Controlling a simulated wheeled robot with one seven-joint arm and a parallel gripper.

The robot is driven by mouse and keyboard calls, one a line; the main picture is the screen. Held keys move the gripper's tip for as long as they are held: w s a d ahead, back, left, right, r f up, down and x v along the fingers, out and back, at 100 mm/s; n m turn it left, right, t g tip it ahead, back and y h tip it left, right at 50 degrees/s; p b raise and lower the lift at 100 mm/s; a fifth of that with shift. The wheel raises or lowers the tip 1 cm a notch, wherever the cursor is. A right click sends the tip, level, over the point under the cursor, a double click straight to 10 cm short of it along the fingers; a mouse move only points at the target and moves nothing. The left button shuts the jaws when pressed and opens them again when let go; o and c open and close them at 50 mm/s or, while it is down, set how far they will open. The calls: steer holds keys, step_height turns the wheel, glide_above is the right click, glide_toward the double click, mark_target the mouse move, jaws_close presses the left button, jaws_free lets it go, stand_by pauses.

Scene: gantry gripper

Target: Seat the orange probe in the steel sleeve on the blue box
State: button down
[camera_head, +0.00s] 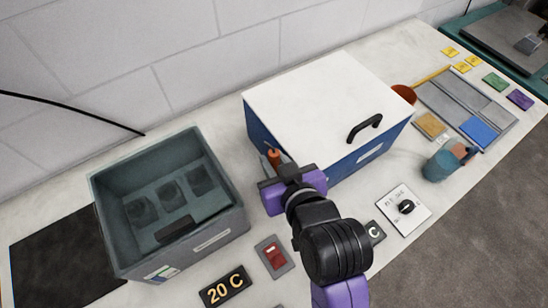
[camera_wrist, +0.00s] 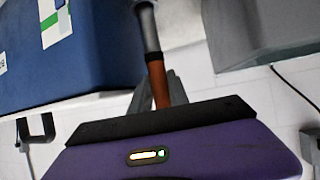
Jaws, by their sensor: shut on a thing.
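The blue box (camera_head: 258,134) with a white lid stands at the back middle of the bench. My gripper (camera_head: 279,170) is in front of its left corner, shut on the orange probe (camera_head: 273,156). In the wrist view the orange probe (camera_wrist: 157,82) rises between the grey fingers of my gripper (camera_wrist: 160,95). A dark collar and a grey metal length lie beyond the orange part, beside the blue box (camera_wrist: 85,65). I cannot tell whether that metal is the probe's own shaft or the steel sleeve.
An open grey-green bath (camera_head: 240,222) with round wells stands left of my gripper. A red switch (camera_head: 273,256) and a 20 C display (camera_head: 223,288) lie in front.

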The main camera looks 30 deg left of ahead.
steer(key=c, duration=1.5)
jaws_free()
steer(key=shift+c, duration=0.2)
steer(key=shift+r+p, duration=0.3)
steer(key=shift+r, duration=0.25)
steer(key=v, duration=1.2)
steer(key=shift+d, duration=0.1)
